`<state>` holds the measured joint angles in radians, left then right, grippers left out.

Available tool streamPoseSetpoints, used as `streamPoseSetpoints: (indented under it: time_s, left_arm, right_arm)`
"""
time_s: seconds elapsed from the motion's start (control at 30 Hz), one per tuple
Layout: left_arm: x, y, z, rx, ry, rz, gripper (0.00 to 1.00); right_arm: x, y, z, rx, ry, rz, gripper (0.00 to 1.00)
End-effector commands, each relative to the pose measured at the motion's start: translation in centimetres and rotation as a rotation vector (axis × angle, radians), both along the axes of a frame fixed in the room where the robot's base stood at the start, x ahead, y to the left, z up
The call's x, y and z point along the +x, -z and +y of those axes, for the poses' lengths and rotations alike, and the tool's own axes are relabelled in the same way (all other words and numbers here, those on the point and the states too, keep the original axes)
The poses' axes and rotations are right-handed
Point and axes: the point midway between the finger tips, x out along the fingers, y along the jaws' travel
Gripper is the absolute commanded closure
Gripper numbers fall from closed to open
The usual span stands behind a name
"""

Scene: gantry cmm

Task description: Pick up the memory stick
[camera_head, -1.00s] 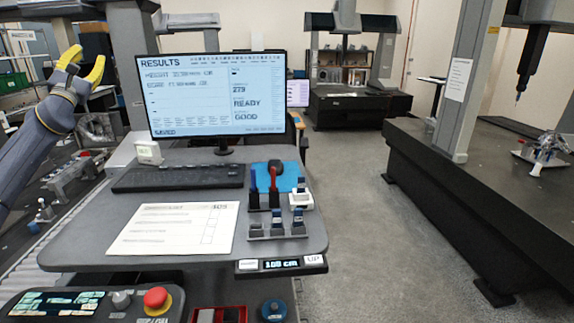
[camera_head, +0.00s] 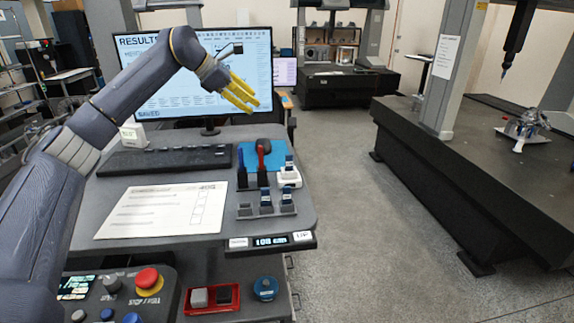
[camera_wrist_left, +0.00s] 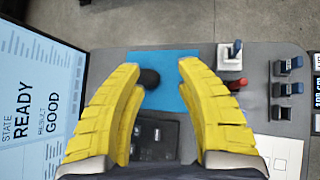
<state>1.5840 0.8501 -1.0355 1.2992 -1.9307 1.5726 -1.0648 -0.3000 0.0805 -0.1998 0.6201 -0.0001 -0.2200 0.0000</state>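Small blue-and-grey sticks (camera_head: 265,196) stand upright in a grey holder (camera_head: 252,213) at the desk's front right. Another blue-topped stick (camera_head: 289,161) stands in a white block (camera_head: 290,178) just behind. I cannot tell which one is the memory stick. In the left wrist view the white block (camera_wrist_left: 229,64) and its stick (camera_wrist_left: 236,48) are right of the fingers, with the holder's sticks (camera_wrist_left: 288,89) farther right. My left gripper (camera_head: 243,92) is open and empty, in the air before the monitor, above and behind the sticks. My right gripper is not in view.
A blue mat (camera_head: 248,158) bears a black round-topped item (camera_head: 264,146), near upright red and blue items. The monitor (camera_head: 150,52), keyboard (camera_head: 165,159) and paper sheet (camera_head: 160,210) are left. A control panel with a red button (camera_head: 148,278) is in front.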

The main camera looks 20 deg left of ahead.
Motion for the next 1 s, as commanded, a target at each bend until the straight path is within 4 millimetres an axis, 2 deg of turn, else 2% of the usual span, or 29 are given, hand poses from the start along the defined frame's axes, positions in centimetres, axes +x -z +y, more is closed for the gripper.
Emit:
streamPoseSetpoints:
  time_s: [0.03, 0.2, 0.4, 0.53, 0.67, 1.0]
  left_arm:
    - [-1.0, -0.7, -2.0, 0.036, 0.034, 0.052, 0.65]
    - [-4.6, -1.4, -6.1, 0.142, 0.099, 0.225, 0.65]
    - [-7.4, -2.2, -8.1, 0.219, 0.119, 0.346, 0.65]
    - [-8.1, -2.1, -8.6, 0.238, 0.123, 0.378, 0.65]
    - [-8.1, -0.8, -9.2, 0.242, 0.125, 0.387, 0.65]
    - [-7.1, 4.9, -11.3, 0.240, 0.125, 0.386, 0.65]
  right_arm:
    - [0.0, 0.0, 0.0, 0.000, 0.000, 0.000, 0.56]
    - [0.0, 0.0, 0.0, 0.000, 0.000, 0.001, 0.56]
    - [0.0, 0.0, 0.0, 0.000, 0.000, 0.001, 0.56]
    - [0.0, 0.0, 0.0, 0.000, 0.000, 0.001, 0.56]
    - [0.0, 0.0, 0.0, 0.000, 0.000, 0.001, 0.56]
    - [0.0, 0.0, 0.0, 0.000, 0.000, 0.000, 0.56]
